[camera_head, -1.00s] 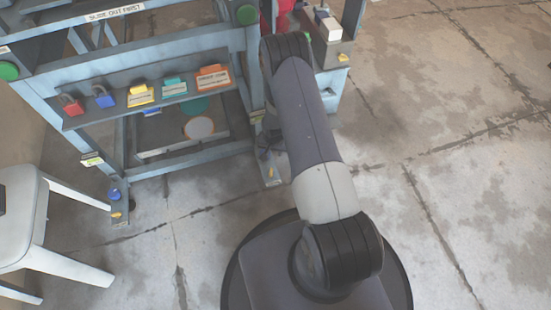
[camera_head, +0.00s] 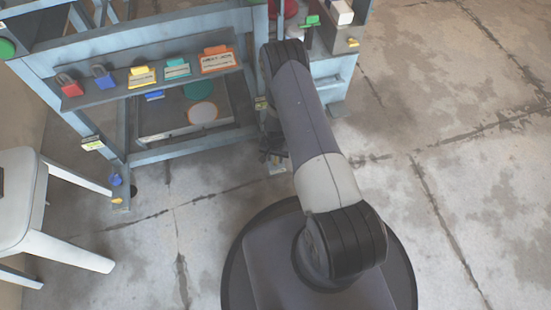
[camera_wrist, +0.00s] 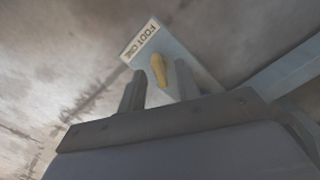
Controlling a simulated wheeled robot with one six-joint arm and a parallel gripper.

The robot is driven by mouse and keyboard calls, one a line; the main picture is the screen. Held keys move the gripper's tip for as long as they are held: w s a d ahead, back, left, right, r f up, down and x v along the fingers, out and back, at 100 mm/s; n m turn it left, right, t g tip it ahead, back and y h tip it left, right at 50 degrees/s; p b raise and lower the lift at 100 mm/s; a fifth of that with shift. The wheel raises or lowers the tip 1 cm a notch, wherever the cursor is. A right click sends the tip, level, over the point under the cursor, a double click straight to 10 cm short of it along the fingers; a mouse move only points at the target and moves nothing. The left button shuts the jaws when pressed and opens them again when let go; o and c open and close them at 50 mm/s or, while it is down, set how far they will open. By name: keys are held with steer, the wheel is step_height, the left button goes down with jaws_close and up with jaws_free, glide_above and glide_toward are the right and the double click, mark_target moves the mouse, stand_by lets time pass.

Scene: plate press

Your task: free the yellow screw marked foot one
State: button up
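The yellow screw (camera_wrist: 160,70) stands on a pale blue-grey foot plate beside a white label (camera_wrist: 139,39) reading FOOT ONE in the wrist view. My gripper (camera_wrist: 160,88) is open. I cannot tell whether either touches the screw. In the head view my gripper (camera_head: 271,151) is low at the front right leg of the blue press frame (camera_head: 190,150), and the screw there is too small to make out.
Padlocks and coloured tags hang on the frame's shelf (camera_head: 105,97). The left foot (camera_head: 121,190) has a blue knob and an orange-yellow screw. A white chair (camera_head: 20,205) stands at the left. Open floor (camera_head: 450,130) lies to the right.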

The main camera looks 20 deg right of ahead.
steer(key=shift+c, duration=0.4)
jaws_close()
steer(key=shift+f+n+b, duration=0.15)
steer(key=shift+n+b, duration=0.15)
steer(key=n+b, duration=0.1)
steer(key=n, duration=0.1)
steer(key=shift+n+b, duration=0.8)
steer(key=shift+n, duration=0.7)
steer(key=shift+o, duration=0.4)
jaws_free()
